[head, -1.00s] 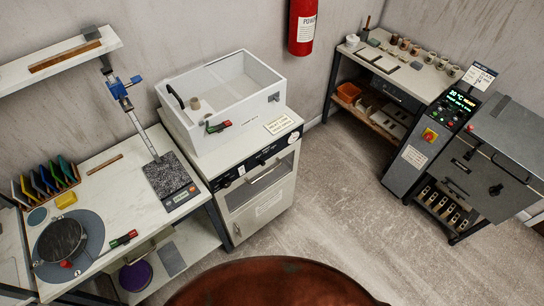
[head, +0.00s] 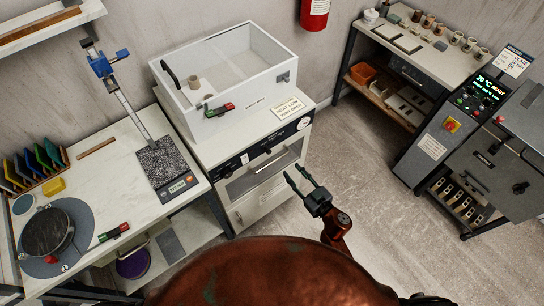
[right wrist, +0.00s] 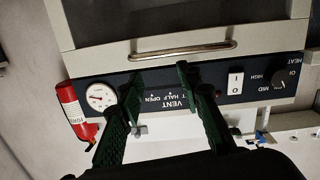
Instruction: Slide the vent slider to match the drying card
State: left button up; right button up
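The drying cabinet (head: 265,185) has a dark control panel, which shows upside down in the right wrist view (right wrist: 240,98). The panel carries a VENT marking (right wrist: 172,103) with position words, partly hidden by my fingers. A small pale metal piece (right wrist: 140,130) shows between the fingers at the panel's edge; I cannot tell whether it is the vent slider, nor where the slider stands. The drying card (head: 287,108) lies on the cabinet top; its print seems to read heat low, vent open. My right gripper (head: 301,178) is open and empty in front of the cabinet. My left gripper is out of view.
The panel also has a pressure-style gauge (right wrist: 100,96), a white switch (right wrist: 236,83) and a heat knob (right wrist: 281,86). The door handle (right wrist: 183,50) sticks out near the panel. A clear-topped white box (head: 225,85) stands on the cabinet. Floor to the right is free.

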jog(key=n+y, duration=0.2)
send_near(267, 150)
jog(key=b+x, duration=0.1)
jog(key=x, duration=0.6)
jog(key=shift+w+f, duration=0.35)
jog(key=shift+f, duration=0.05)
jog(key=c, duration=0.6)
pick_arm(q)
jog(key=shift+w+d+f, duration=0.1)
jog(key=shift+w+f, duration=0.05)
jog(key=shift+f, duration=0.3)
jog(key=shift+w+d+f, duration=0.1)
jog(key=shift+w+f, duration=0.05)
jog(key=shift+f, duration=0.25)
pick_arm(e)
grip_shut()
